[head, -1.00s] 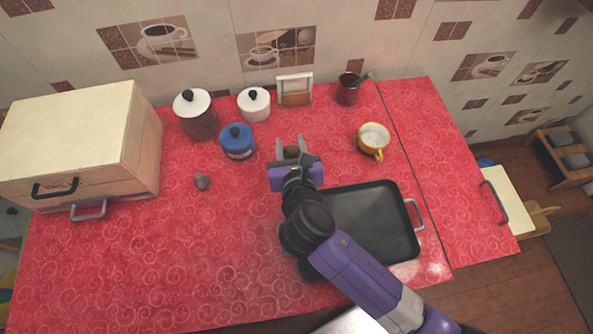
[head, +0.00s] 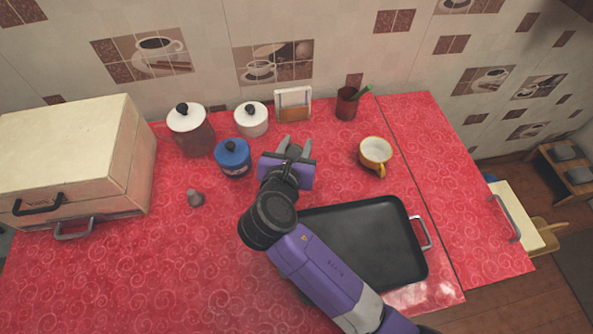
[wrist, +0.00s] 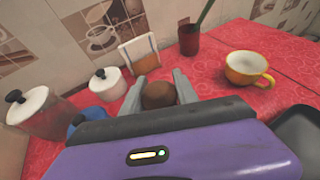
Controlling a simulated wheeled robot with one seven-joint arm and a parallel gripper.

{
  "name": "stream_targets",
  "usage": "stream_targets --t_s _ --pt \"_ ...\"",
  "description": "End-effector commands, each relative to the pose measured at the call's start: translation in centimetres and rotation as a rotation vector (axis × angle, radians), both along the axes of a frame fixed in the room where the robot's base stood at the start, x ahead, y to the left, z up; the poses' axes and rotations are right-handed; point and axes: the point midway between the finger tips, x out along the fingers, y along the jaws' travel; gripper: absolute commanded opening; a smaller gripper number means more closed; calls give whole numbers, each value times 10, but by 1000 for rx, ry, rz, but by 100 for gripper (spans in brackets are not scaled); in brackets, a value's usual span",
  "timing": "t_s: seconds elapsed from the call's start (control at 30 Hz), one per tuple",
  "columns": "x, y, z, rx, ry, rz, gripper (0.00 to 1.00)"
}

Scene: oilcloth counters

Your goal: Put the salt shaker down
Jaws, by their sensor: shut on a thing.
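The salt shaker shows as a brown rounded top (wrist: 158,95) between my fingers in the wrist view. My gripper (head: 294,146) is shut on it, behind the black tray and in front of the napkin holder. In the head view only a small dark part of the shaker (head: 293,151) shows between the fingers. Its lower part is hidden, so I cannot tell whether it touches the red counter (head: 130,270).
A blue lidded pot (head: 234,160), a white pot (head: 251,120) and a napkin holder (head: 293,104) stand close around. A yellow cup (head: 376,153) is to the right. A black tray (head: 365,240) lies in front. A small grey-brown object (head: 194,198) stands left, with clear counter around it.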

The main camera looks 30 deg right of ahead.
Motion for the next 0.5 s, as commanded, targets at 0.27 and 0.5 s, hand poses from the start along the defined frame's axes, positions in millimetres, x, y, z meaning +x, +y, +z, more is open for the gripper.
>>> stream_targets --t_s 0.27,0.5 --pt "0 0 -54 0 2 2 0" --pt "0 0 -68 0 2 2 0"
